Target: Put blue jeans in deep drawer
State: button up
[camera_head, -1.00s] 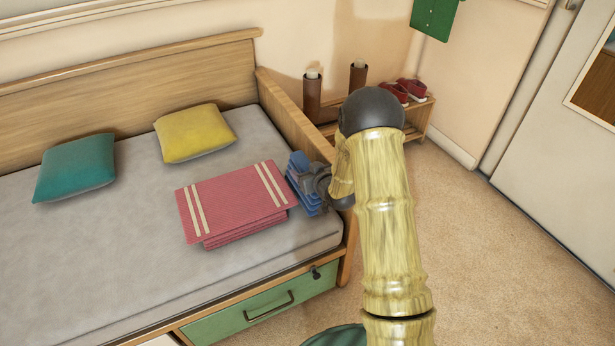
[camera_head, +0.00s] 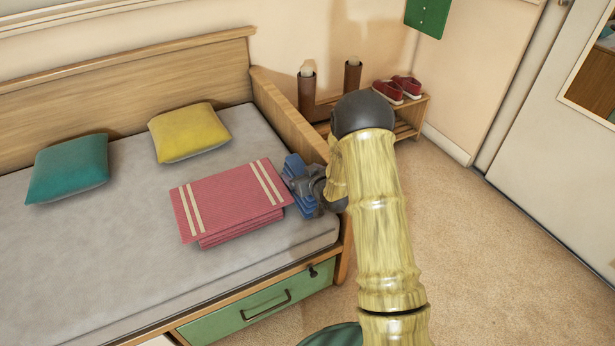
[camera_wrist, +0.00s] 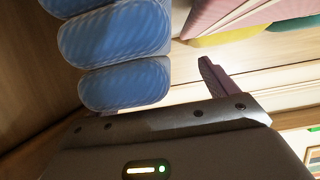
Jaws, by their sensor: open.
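The folded blue jeans (camera_head: 294,169) lie at the right end of the bed, beside a folded pink blanket. Their rounded blue folds (camera_wrist: 115,45) fill the upper left of the wrist view. My gripper (camera_head: 314,188) is open at the right side of the jeans, very close to them. In the wrist view one finger stands to the right of the folds; the other finger is not visible, so I cannot tell whether the jeans lie between the fingers. A green drawer front (camera_head: 225,322) with a dark handle is under the bed and looks closed.
The pink blanket (camera_head: 225,195) is just left of the jeans. Yellow (camera_head: 189,132) and teal (camera_head: 68,168) pillows lie farther back. The wooden bed end (camera_head: 285,115) rises close behind the gripper. A shoe rack (camera_head: 408,122) stands beyond; carpet at right is clear.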

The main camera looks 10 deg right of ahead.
jog(key=p+v, duration=0.2)
jog(key=v, duration=1)
jog(key=shift+r, duration=0.1)
